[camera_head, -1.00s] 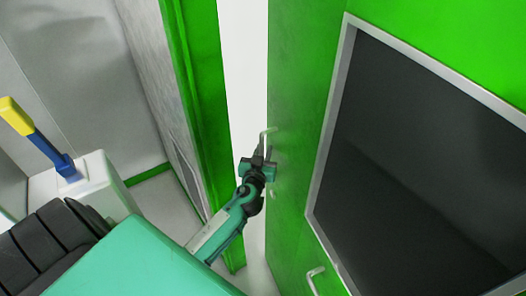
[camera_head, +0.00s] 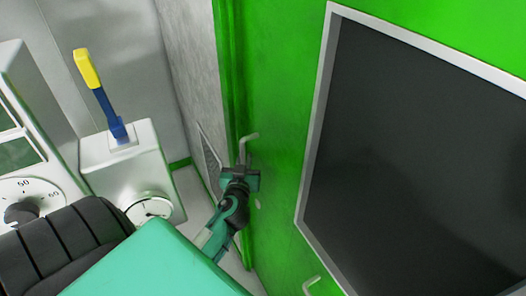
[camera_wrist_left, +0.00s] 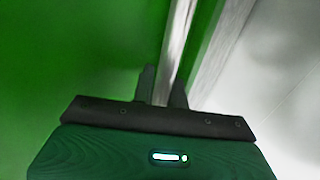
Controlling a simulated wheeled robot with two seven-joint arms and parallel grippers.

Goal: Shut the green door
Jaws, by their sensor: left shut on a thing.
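The green door (camera_head: 275,95) with a large dark window fills the right of the head view. Its edge lies close along the green frame (camera_head: 226,70), with no bright gap showing between them. A pale lever handle (camera_head: 250,137) stands out near the door's edge. My left gripper (camera_head: 241,172) is at this handle, its fingers close together and shut on it. My right gripper is not in view.
A white box (camera_head: 130,160) with a yellow and blue lever (camera_head: 98,85) and a gauge stands left of the door. A panel with a dial (camera_head: 22,208) is at the far left.

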